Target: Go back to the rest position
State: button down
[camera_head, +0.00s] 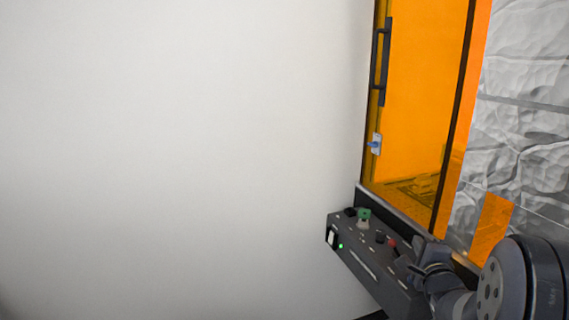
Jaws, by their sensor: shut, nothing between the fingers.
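My arm shows at the lower right, with a large dark round joint in front. My gripper (430,256) is the dark part at the arm's end. It is shut and empty. It is in front of the right part of the control panel (362,275) and hides some of it. I cannot tell whether it touches the panel. The dark panel carries a green knob (364,216), a red button (392,243), a white rocker switch (331,237) and a small lit green light (341,246).
An orange see-through door (425,90) with a black handle (381,62) and a small blue-and-white latch (375,144) stands above the panel. Crumpled silvery sheeting (525,120) is at the right. A plain pale wall (180,150) fills the left, with no objects before it.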

jog(key=shift+w+d+f+m+p, duration=0.15)
jog(key=shift+w+d+m+p, duration=0.1)
jog(key=shift+w+d, duration=0.3)
jog(key=shift+w+d+f+m+p, duration=0.15)
jog(key=shift+w+d+p, duration=0.05)
jog(key=shift+w+d, duration=0.3)
jog(key=shift+w+d+f, duration=0.25)
jog(key=shift+s, duration=0.1)
jog(key=shift+a, duration=0.1)
